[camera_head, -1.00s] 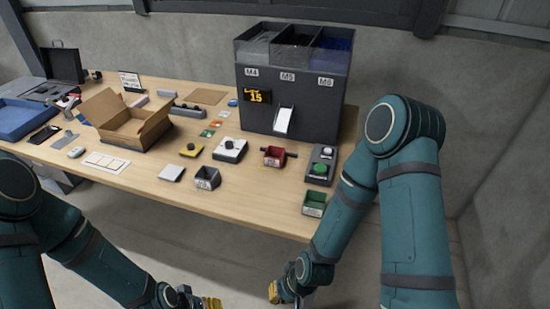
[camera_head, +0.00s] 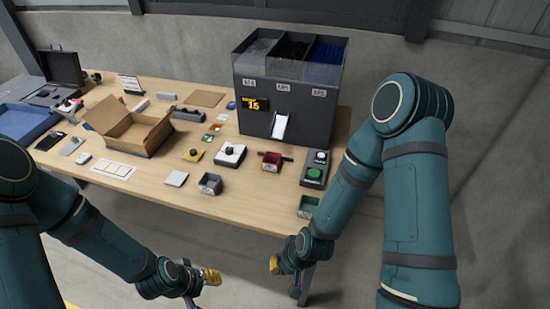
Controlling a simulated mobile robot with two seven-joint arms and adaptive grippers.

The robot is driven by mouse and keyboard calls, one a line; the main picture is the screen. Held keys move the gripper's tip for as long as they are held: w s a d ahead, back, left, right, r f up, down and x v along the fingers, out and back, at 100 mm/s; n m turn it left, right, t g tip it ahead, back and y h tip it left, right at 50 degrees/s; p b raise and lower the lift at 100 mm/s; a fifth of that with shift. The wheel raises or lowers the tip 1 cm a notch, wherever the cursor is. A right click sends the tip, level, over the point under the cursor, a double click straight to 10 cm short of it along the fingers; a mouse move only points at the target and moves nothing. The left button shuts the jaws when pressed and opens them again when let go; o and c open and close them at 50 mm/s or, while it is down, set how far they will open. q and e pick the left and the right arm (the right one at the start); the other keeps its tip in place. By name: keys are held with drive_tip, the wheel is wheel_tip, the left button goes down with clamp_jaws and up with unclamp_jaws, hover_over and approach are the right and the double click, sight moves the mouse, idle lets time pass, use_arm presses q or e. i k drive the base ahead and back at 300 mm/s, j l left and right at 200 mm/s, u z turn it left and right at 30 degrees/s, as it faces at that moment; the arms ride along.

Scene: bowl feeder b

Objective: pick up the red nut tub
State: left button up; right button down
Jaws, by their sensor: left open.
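The red nut tub (camera_head: 271,161) is a small open red box on the wooden table, just in front of the dark bowl feeder, with a dark part at its right side. My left gripper (camera_head: 212,278) has yellow fingertips and is low in front of the table edge, apart from the tub; it is open and empty. My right gripper (camera_head: 274,265) shows a yellow fingertip below the table's front right edge, apart from the tub.
The feeder (camera_head: 285,100) with three bins stands behind the tub. A green tub (camera_head: 309,207) and a green-button box (camera_head: 314,174) are to the right. A grey tub (camera_head: 210,184) and a white knob box (camera_head: 230,155) are left. An open cardboard box (camera_head: 128,132) stands further left.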

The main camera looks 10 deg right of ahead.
sight(272, 162)
drive_tip(key=i+j+z, duration=0.2)
drive_tip(key=z, duration=0.25)
drive_tip(key=i+j+z, duration=0.2)
drive_tip(key=z, duration=0.25)
drive_tip(key=i+j+z, duration=0.15)
drive_tip(key=j+z, duration=0.3)
drive_tip(key=i+j+z, duration=0.1)
drive_tip(key=j+z, duration=1.05)
drive_tip(key=z, duration=0.15)
